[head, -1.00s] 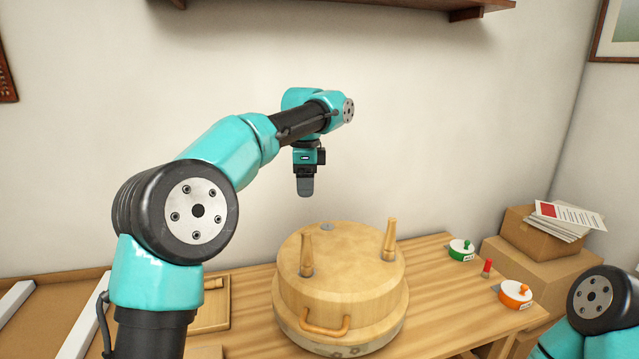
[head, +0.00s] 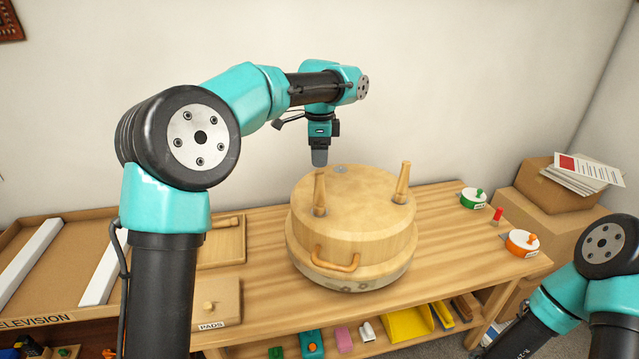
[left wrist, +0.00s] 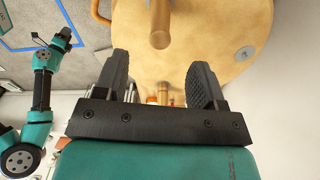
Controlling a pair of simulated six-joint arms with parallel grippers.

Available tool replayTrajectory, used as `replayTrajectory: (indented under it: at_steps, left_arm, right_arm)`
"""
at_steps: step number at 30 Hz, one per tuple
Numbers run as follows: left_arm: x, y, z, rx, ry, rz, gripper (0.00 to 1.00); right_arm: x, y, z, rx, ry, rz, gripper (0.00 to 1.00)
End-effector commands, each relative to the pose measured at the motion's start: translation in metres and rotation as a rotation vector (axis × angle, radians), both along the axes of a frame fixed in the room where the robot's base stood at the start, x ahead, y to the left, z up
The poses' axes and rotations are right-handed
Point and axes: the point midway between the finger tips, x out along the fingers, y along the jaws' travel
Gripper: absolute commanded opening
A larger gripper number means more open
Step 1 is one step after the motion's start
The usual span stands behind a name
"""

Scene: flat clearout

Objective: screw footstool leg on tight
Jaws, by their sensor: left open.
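The round wooden footstool (head: 355,237) lies upside down on the workbench with its underside up. Two tapered legs stand upright on it, one at the left (head: 319,193) and one at the right (head: 403,182). A bare grey metal plate (head: 340,169) is at its back edge and also shows in the left wrist view (left wrist: 245,53). My left gripper (head: 319,160) points down by the back-left rim, near this plate. In the left wrist view its jaws (left wrist: 160,80) are apart; one wooden leg (left wrist: 160,28) is above them. My right gripper shows small there (left wrist: 64,38), its jaws unclear.
Green (head: 474,198) and orange (head: 522,243) lidded tins and a red piece (head: 498,214) stand on the bench's right. Cardboard boxes (head: 550,205) are beyond. A tray with white strips (head: 60,262) is at the left. A yellow bin (head: 405,324) sits below the bench.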

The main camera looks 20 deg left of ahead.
Motion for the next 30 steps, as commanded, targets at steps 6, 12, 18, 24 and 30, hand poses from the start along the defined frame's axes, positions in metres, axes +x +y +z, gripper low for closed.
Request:
replayTrajectory:
  at_steps: [6, 12, 18, 24, 30]
  left_arm:
    - [-0.001, 0.001, -0.035, 0.001, 0.003, 0.001, 0.64]
    - [-0.001, 0.0, -0.066, 0.0, 0.003, 0.0, 0.64]
    - [0.0, 0.0, -0.088, 0.0, 0.001, 0.001, 0.64]
    - [0.0, 0.0, -0.095, 0.0, 0.001, 0.001, 0.64]
    - [0.0, 0.0, -0.095, 0.0, 0.001, 0.001, 0.64]
  right_arm:
    - [0.0, 0.0, 0.0, 0.0, 0.0, 0.0, 0.43]
    - [0.0, 0.0, 0.0, 0.0, 0.0, 0.0, 0.43]
    - [0.0, 0.0, 0.0, 0.0, 0.0, 0.0, 0.43]
    - [0.0, 0.0, 0.0, 0.0, 0.0, 0.0, 0.43]
    - [0.0, 0.0, 0.0, 0.0, 0.0, 0.0, 0.43]
